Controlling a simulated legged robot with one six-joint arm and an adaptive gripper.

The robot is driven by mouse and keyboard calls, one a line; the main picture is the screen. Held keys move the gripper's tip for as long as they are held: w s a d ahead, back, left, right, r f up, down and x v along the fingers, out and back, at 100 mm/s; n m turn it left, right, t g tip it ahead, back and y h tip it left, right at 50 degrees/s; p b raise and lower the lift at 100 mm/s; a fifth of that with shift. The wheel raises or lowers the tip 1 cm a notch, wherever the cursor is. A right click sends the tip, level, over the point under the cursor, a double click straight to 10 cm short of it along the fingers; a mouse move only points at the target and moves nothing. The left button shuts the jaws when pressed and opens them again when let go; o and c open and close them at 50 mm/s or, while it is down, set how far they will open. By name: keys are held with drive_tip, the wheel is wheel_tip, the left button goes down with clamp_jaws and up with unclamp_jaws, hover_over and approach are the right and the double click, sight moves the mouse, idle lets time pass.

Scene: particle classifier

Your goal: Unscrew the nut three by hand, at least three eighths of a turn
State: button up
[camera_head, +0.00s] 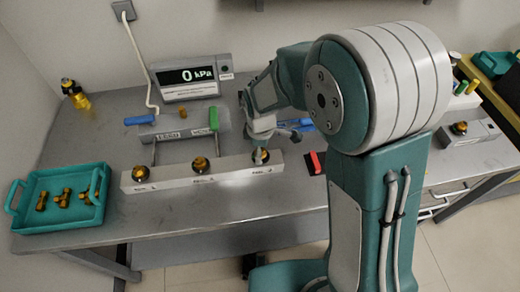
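A long light grey block (225,176) on the table carries three round brass nuts in a row. The left nut (141,173) and middle nut (200,164) are in clear view. The right nut (261,157), which I take to be nut three, sits at the block's right end, partly covered by my gripper (261,145). My gripper comes down from above onto or just over this nut. Its fingers are small and overlap the nut, so I cannot tell whether they grip it. The labels below the nuts are too small to read surely.
A teal tray (62,222) with brass fittings lies at the left. Behind the block are a grey cylinder unit with a blue lever (139,120) and green lever (213,118), and a display (189,77) reading 0 kPa. A red-and-black item (315,163) lies right of the block.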

wheel_tip(320, 180, up, 12)
idle(0.7)
drive_tip(key=shift+a+f, duration=0.1)
drive_tip(key=s+d+r+m+t, duration=0.2)
drive_tip(key=s+d+r+m, duration=0.3)
drive_tip(key=s+d+m, duration=0.3)
drive_tip(key=s+d+r+m+t, duration=0.3)
drive_tip(key=s+d+r+m, duration=0.2)
drive_tip(key=s+d+m, duration=0.3)
drive_tip(key=shift+s+d+t, duration=0.2)
drive_tip(key=shift+s+t, duration=0.1)
drive_tip(key=shift+s, duration=0.15)
idle(0.8)
